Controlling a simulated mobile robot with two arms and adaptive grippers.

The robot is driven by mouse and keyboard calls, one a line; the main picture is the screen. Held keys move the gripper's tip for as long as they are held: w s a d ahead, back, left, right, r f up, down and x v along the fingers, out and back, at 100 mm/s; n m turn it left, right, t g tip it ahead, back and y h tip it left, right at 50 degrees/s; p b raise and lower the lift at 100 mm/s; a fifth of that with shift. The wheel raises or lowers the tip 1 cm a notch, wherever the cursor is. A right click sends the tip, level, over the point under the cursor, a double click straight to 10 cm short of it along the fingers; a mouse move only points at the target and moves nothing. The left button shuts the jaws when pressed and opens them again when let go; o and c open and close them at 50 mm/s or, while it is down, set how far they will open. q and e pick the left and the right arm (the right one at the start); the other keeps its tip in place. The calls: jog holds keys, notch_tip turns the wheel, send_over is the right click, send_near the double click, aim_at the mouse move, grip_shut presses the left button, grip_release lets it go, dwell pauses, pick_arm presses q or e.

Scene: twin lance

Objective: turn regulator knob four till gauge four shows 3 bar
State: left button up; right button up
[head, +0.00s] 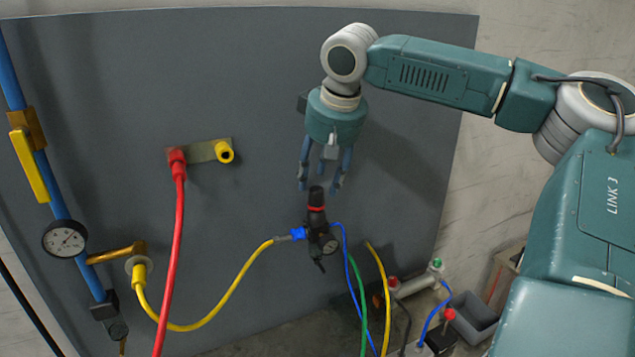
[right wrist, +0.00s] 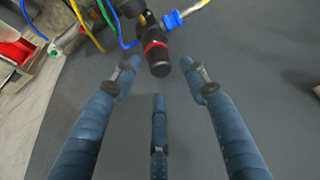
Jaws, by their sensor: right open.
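The regulator (head: 318,238) is a black body on the grey panel, with a black knob (head: 317,196) on top marked by a red ring. A small round face on the regulator is too small to read, and I see no number on it. My right gripper (head: 320,183) is open above the knob, its three blue fingers pointing down. In the right wrist view the knob (right wrist: 158,58) lies just beyond the spread fingertips (right wrist: 160,75), apart from them. My left gripper is not in view.
A blue pipe (head: 50,180) at left carries a dial gauge (head: 65,239) and a yellow lever (head: 28,165). A yellow hose (head: 235,290) joins the regulator's blue fitting. A red hose (head: 171,270) hangs left. A grey bin (head: 472,318) stands lower right.

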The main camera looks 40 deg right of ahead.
aim_at(317, 189)
jog(key=shift+p+x, duration=0.4)
jog(key=shift+x, duration=1.4)
